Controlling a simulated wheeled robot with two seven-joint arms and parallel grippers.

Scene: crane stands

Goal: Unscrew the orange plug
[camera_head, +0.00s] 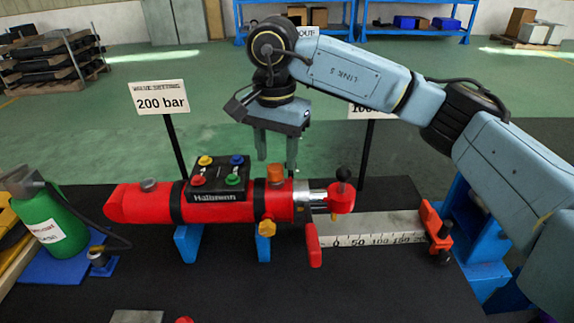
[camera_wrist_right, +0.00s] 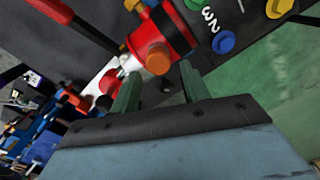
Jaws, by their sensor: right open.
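The orange plug (camera_head: 275,173) stands on top of the red cylinder (camera_head: 135,203), right of the black block with coloured knobs. My right gripper (camera_head: 276,165) hangs down from above, behind and close over the plug. Its two fingers are apart. In the right wrist view, the orange plug (camera_wrist_right: 158,58) lies just beyond the fingertips of the right gripper (camera_wrist_right: 158,85), with nothing between the fingers. I cannot tell from these views whether a finger touches the plug. My left gripper is not in view.
A yellow fitting (camera_head: 267,228) sits low on the cylinder's front. A black-knobbed lever (camera_head: 343,180) stands at its right end, beside a ruler (camera_head: 375,238). A "200 bar" sign (camera_head: 160,97) rises behind. A green bottle (camera_head: 47,222) with a hose stands left.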

